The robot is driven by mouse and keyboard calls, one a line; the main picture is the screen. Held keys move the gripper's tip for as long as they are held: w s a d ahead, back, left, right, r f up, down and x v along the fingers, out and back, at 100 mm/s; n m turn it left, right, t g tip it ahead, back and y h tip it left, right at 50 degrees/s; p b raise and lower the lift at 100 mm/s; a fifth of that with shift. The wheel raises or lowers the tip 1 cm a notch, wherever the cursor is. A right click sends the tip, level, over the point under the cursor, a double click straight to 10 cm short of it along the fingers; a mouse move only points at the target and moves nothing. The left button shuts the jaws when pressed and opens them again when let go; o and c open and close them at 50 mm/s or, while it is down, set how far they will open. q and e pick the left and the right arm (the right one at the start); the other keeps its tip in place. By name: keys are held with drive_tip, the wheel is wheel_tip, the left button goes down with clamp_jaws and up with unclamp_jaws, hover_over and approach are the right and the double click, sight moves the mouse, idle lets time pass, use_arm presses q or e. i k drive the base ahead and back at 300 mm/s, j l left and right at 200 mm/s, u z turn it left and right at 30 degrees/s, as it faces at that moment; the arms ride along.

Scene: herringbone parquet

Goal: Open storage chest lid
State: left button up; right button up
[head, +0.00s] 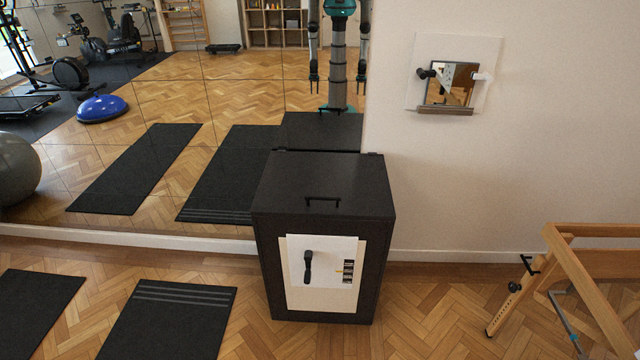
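The storage chest (262,255) is a black box standing against the mirror wall in the middle of the view. Its lid (320,180) is down and flat on top, with a black bar handle (323,200) near its front edge. A pale panel (324,272) with a dark lever is on the chest's front face. My real grippers and arms are not directly in view. My reflection shows in the mirror behind the chest, with both arms hanging down; the gripper openings are too small to tell.
Black mats (168,318) lie on the parquet left of the chest. A wooden frame (560,260) stands at the right. A panel with a small mirror and a ledge (446,110) hangs on the wall. The floor before the chest is clear.

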sight(293, 184)
drive_tip(key=i+j+z, duration=0.15)
drive_tip(key=i+z, duration=0.2)
drive_tip(key=i+j+z, duration=0.7)
drive_tip(key=i+l, duration=0.1)
